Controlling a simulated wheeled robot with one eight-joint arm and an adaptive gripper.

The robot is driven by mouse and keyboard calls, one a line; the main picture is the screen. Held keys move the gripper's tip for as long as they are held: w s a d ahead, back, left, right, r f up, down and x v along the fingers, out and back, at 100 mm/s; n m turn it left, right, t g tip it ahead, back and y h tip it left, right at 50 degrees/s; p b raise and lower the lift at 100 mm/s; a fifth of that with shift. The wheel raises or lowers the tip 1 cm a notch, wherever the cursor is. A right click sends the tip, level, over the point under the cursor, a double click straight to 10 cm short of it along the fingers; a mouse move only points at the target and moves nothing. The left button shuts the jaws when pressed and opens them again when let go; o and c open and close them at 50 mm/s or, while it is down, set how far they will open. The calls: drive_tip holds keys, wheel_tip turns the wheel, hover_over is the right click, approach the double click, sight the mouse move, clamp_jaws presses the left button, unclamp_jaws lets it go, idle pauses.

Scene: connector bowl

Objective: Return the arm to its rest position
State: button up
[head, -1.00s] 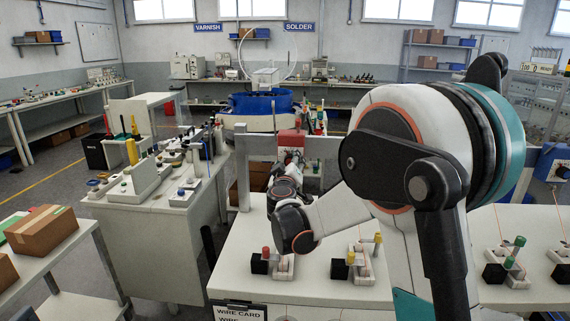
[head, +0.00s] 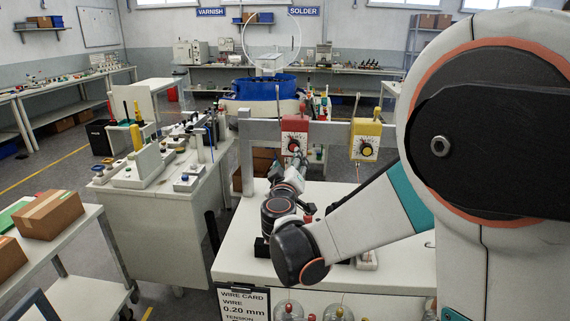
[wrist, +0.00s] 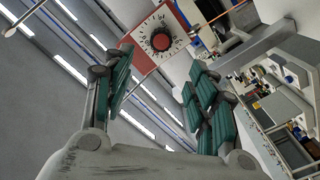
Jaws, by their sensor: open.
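My arm's white link and large round joint fill the right of the head view. The arm bends toward the left, down to a dark wrist joint above the white bench (head: 235,262). My gripper (head: 292,166) points away from me, in front of the red dial box (head: 295,124). In the wrist view my gripper (wrist: 160,78) is open, its green-padded fingers apart with nothing held between them. The red dial box (wrist: 158,40) shows beyond the fingers. My wrist and forearm hide much of the bench top.
A yellow dial box (head: 366,127) is mounted right of the red one on a grey rail. A blue bowl (head: 264,87) stands behind. A workbench with tools (head: 148,235) and a shelf with cardboard boxes (head: 48,214) are at left. Glass jars (head: 290,308) sit at the front.

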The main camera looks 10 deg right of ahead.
drive_tip(key=s+d+m+g, duration=0.25)
drive_tip(key=s+d, duration=0.25)
drive_tip(key=s, duration=0.3)
drive_tip(key=s+d+m+g, duration=0.1)
drive_tip(key=s+d+g, duration=0.25)
drive_tip(key=s, duration=0.35)
drive_tip(key=s+a+f+g+y, duration=0.2)
drive_tip(key=s+f, duration=0.2)
drive_tip(key=s, duration=0.6)
drive_tip(key=s+a+f+g+y, duration=0.2)
drive_tip(key=s+f+y, duration=0.1)
drive_tip(key=s, duration=0.8)
drive_tip(key=shift+a+f+y, duration=0.3)
drive_tip(key=shift+a+f, duration=0.05)
drive_tip(key=shift+f, duration=0.15)
drive_tip(key=shift+m, duration=0.25)
